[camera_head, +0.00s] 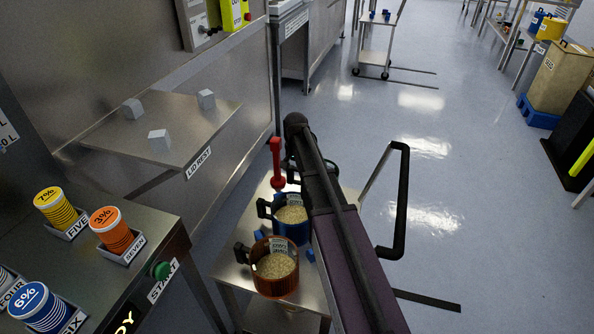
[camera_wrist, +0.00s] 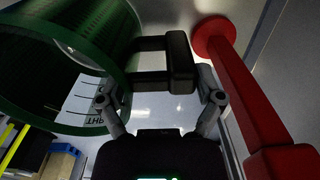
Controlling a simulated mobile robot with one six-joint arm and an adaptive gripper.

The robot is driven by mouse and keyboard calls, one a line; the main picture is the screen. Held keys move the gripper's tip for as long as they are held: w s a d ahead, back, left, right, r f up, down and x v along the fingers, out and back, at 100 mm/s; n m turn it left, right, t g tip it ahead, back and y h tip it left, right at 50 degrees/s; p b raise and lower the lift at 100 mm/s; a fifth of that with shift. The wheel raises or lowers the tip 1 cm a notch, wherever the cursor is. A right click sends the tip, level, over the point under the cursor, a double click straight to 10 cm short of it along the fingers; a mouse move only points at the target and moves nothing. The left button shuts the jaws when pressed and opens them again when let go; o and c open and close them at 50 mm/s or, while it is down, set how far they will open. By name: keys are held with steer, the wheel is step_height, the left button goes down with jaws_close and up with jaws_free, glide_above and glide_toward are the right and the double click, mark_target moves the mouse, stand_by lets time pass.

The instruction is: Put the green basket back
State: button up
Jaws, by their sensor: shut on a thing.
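The green basket (camera_wrist: 75,60) fills the upper left of the wrist view, tilted in the picture, with a white label on its wall. Its black handle (camera_wrist: 180,62) reaches to between the fingers of my gripper (camera_wrist: 158,95), which is shut on it.
A blue basket (camera_head: 291,229) and an orange-brown basket (camera_head: 275,287), both with grain, stand on the cart. A red post (camera_head: 277,165) stands close by, also right of my gripper in the wrist view (camera_wrist: 240,85). A cart push handle (camera_head: 400,200) is at right. Open floor (camera_head: 470,220) lies beyond.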

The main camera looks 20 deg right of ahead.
steer(key=shift+f, duration=0.15)
steer(key=o, duration=1.1)
steer(key=shift+c, duration=0.2)
step_height(320, 180, up, 12)
steer(key=p, duration=1.2)
steer(key=shift+s, duration=0.1)
steer(key=s+a+n, duration=0.2)
steer(key=s+n, duration=0.1)
steer(key=s, duration=0.8)
steer(key=s+a+n, duration=0.3)
steer(key=s, duration=0.9)
steer(key=shift+a+n, duration=0.35)
steer(key=shift+n, duration=0.05)
